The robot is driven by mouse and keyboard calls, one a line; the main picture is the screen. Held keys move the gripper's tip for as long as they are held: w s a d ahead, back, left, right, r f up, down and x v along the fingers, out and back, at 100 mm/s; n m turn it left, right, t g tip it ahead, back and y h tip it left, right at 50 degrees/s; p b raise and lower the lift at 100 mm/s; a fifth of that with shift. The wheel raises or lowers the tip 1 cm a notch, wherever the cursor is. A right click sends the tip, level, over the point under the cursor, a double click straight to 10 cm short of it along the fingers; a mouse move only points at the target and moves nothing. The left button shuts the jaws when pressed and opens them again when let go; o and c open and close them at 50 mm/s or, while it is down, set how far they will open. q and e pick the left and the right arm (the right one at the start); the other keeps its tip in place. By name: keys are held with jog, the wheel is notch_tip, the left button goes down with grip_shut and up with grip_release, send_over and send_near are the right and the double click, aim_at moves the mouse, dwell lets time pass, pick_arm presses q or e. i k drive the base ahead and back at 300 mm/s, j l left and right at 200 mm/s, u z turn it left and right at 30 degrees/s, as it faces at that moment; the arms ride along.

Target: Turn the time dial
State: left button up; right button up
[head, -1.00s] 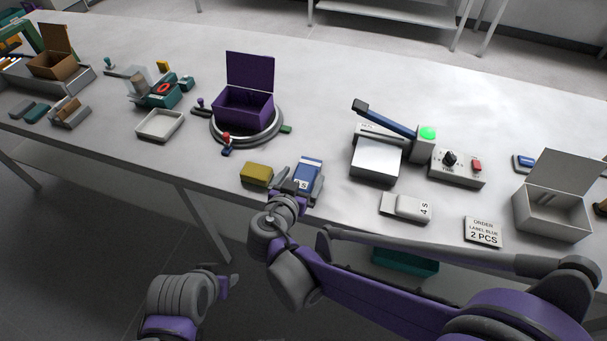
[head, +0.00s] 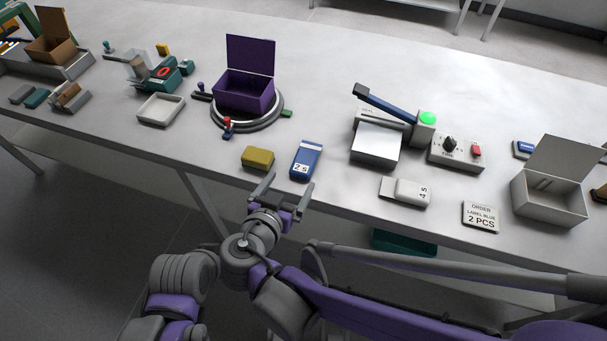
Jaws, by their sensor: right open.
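The time dial (head: 449,144) is a black knob on a small light grey control box (head: 458,160) at the right of the table. A red button (head: 476,150) sits beside it on the same box. The dial's exact setting is too small to read. My right gripper (head: 287,191) is open and empty at the table's front edge, well left of the dial and just in front of a blue packet (head: 306,158) marked 2 S. My left gripper is not visible; only part of its arm shows at the lower left.
A sealer (head: 376,152) with a blue lever (head: 386,112) and a lit green lamp (head: 428,118) stands left of the control box. A white packet (head: 405,191), an order card (head: 481,216) and an open grey box (head: 549,195) lie nearby. A yellow block (head: 258,158) is left of the blue packet.

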aim_at(449, 144)
jog(key=z, duration=1.3)
